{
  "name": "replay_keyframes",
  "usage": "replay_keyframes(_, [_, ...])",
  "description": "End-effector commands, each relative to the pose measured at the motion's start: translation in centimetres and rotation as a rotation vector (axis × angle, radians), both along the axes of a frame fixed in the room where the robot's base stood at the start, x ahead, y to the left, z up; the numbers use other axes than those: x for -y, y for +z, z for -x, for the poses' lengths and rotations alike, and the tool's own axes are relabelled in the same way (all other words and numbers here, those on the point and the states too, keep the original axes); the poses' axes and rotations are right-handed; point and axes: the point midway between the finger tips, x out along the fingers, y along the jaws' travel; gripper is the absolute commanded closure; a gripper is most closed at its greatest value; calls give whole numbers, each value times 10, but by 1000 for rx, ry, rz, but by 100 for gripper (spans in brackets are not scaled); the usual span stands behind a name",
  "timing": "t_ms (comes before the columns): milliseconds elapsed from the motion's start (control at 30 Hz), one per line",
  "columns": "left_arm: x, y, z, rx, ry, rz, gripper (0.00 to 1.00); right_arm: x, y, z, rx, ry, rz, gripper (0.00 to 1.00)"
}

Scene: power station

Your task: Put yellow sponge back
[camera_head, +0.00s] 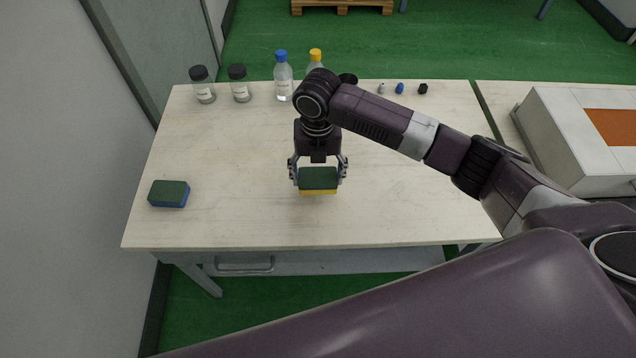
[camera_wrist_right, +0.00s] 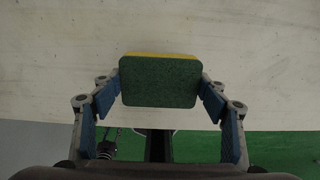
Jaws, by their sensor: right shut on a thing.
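The yellow sponge (camera_head: 318,181) has a dark green scouring top and a yellow lower part. My right gripper (camera_head: 318,176) is shut on it, with a finger at each short side. In the right wrist view the sponge's green face (camera_wrist_right: 160,82) fills the space between the fingers (camera_wrist_right: 160,95), with a yellow strip at its far edge. The sponge is over the middle of the white table (camera_head: 230,215); I cannot tell whether it touches the top. My left gripper does not show.
A blue sponge (camera_head: 169,194) with a green top lies at the table's left. Two dark-capped jars (camera_head: 204,88), a blue-capped bottle (camera_head: 283,78) and a yellow-capped bottle (camera_head: 315,61) stand along the back. Small items (camera_head: 399,88) sit at the back right. A white box (camera_head: 560,140) is at the right.

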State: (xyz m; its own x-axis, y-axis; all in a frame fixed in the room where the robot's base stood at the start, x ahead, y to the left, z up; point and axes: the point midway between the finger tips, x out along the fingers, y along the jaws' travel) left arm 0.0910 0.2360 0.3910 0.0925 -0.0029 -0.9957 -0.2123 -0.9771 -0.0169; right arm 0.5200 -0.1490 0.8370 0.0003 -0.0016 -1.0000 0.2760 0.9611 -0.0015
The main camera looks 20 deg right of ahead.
Motion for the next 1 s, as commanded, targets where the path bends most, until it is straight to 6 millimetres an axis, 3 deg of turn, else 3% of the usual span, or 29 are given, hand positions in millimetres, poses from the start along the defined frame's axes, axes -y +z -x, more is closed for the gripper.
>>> replay_keyframes(300, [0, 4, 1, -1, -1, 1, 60, 0, -40, 1, -2, 0, 1, 55])
replay_keyframes(700, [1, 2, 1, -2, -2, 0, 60, 0, -45, 1, -2, 0, 1, 55])
replay_keyframes(733, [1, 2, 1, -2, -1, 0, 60, 0, -44, 1, -2, 1, 2, 29])
replay_keyframes(867, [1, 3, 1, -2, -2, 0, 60, 0, -44, 1, -2, 1, 1, 15])
replay_keyframes(1000, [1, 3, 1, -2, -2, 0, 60, 0, -44, 1, -2, 0, 2, 15])
